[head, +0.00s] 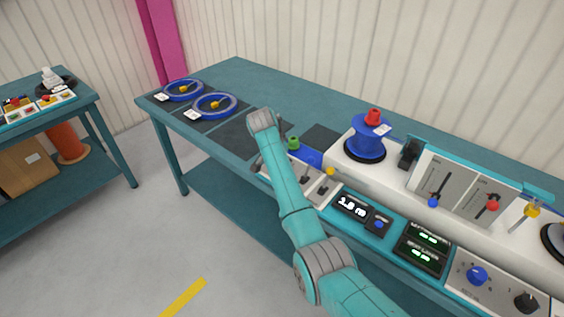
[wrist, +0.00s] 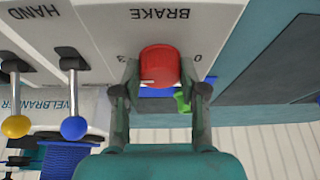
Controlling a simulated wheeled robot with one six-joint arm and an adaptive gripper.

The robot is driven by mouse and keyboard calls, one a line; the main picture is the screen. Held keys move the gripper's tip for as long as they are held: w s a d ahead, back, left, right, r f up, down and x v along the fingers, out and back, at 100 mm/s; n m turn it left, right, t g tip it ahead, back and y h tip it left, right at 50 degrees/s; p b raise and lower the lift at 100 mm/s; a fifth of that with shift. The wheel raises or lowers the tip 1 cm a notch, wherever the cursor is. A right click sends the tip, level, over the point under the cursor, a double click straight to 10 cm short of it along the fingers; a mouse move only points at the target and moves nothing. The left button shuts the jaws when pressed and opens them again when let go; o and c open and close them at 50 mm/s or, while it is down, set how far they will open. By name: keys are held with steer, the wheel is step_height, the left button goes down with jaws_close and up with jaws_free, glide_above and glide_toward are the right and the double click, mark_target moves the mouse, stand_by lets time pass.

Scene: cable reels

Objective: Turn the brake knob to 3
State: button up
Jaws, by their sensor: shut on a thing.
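The red brake knob (wrist: 160,62) sits on a pale panel (wrist: 110,25) marked BRAKE, with a 3 and a 0 on either side of it; the wrist view shows the lettering upside down. A small white mark shows on the knob's lower left, on the side of the 3. Whether it lines up exactly with the 3 I cannot tell. My gripper (wrist: 160,74) is shut on the knob, one finger on each side. In the head view my arm hides the knob, and only part of my gripper (head: 258,160) shows.
Levers with a yellow ball (wrist: 15,126) and a blue ball (wrist: 74,128) stand left of the knob in the wrist view. A green part (wrist: 182,101) is close behind my fingers. A blue reel (head: 366,140) with a red top stands on the bench, right of my arm.

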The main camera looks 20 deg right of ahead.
steer(key=shift+m, duration=0.3)
stand_by(0.4)
steer(key=o, duration=1.1)
steer(key=shift+o, duration=0.2)
steer(key=v, duration=1.2)
